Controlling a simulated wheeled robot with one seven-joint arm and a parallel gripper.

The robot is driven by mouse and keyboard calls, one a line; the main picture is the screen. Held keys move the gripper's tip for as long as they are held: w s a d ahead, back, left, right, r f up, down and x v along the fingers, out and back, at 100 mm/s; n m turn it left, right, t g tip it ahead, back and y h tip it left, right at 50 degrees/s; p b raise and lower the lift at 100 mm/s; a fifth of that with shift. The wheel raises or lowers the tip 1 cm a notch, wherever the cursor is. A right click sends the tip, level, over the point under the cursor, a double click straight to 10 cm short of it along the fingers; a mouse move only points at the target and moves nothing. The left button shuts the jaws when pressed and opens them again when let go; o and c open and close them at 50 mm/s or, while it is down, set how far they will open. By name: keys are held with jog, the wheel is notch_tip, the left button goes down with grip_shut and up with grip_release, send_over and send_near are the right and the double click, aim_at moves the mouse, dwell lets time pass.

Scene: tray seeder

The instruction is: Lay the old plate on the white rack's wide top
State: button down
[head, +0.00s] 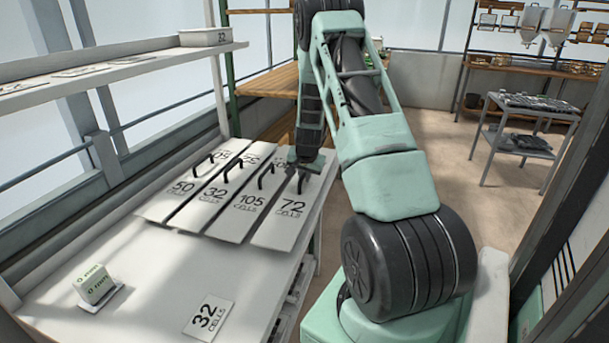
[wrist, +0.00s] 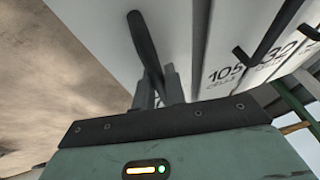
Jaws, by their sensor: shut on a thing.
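My gripper (head: 304,164) is shut on the black handle of the white plate marked 72 cells (head: 286,222). In the wrist view, my gripper's fingers (wrist: 160,92) close around the dark handle (wrist: 146,42) of that plate. The plate lies at the right end of a row on the white bench; whether it is lifted at all, I cannot tell. No plate carries a mark saying it is old. The white bench top (head: 150,262) has a broad bare area in front of the row; it may be the white rack.
Plates marked 105 (head: 247,205), 32 (head: 213,196) and 50 (head: 182,190) lie left of the held plate. A small green-and-white box (head: 94,284) and a 32 cells card (head: 208,318) are near the front. A white shelf (head: 120,72) hangs above. A grey cart (head: 530,105) stands far right.

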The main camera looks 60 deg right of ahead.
jog(key=shift+f+b, duration=0.25)
jog(key=shift+b, duration=0.05)
dwell(0.5)
jog(key=c, duration=1.4)
grip_release()
jog(key=shift+o, duration=0.2)
jog(key=v, duration=1.7)
jog(key=shift+s+b, duration=0.15)
jog(key=shift+b, duration=0.25)
jog(key=shift+r, duration=0.15)
